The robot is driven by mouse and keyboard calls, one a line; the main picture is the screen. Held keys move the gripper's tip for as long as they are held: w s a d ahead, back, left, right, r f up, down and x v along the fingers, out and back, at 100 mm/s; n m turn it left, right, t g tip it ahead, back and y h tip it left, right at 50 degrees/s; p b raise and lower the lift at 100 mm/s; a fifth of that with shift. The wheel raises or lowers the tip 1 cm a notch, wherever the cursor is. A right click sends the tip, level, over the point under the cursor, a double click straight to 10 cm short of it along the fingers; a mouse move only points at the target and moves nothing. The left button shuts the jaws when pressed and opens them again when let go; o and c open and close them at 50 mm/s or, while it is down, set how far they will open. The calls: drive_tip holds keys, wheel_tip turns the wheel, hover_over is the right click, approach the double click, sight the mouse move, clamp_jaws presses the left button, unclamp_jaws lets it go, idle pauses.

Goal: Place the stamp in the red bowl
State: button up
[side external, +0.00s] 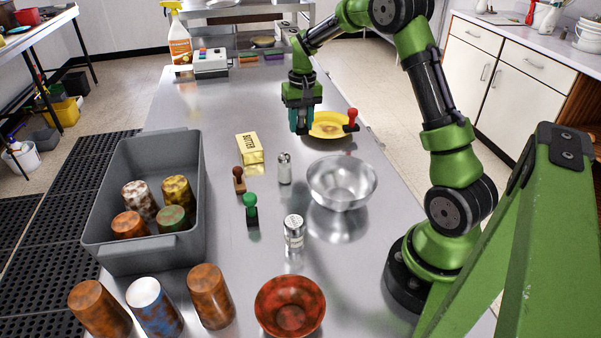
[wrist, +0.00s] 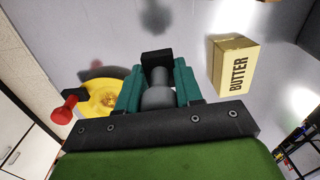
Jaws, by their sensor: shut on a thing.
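My gripper (side external: 300,125) is at the far part of the table, just left of the yellow plate. In the wrist view its teal fingers (wrist: 156,76) are shut on a grey-handled stamp (wrist: 157,97) with a black block end. In the side view the fingers hide this stamp. The red bowl (side external: 290,318), mottled dark red, stands at the near edge of the table, far from my gripper. Other stamps stand on the table: one brown-handled (side external: 239,180), one green-handled (side external: 251,210), and one red-handled (side external: 351,119) beside the plate.
A yellow plate (side external: 333,131), a butter box (side external: 249,149), two shakers (side external: 285,168) and a metal bowl (side external: 342,182) occupy the middle. A grey bin (side external: 143,247) with several cups stands left. Three more cups (side external: 210,297) stand in front. My arm's base is right of the red bowl.

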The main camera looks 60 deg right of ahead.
drive_tip(key=shift+r, duration=0.2)
drive_tip(key=shift+w+a, duration=0.15)
drive_tip(key=shift+a, duration=0.1)
drive_tip(key=w+a+r+n, duration=0.2)
drive_tip(key=a+r+n, duration=0.1)
drive_tip(key=a, duration=0.9)
drive_tip(key=s+a+r+n, duration=0.2)
drive_tip(key=a+n, duration=0.1)
drive_tip(key=a, duration=0.5)
drive_tip(key=s+a+r+n, duration=0.1)
drive_tip(key=s+a+n, duration=0.15)
drive_tip(key=a, duration=0.45)
drive_tip(key=n, duration=1.7)
hover_over(291, 318)
wheel_tip(291, 318, down, 2)
drive_tip(key=shift+f, duration=5.25)
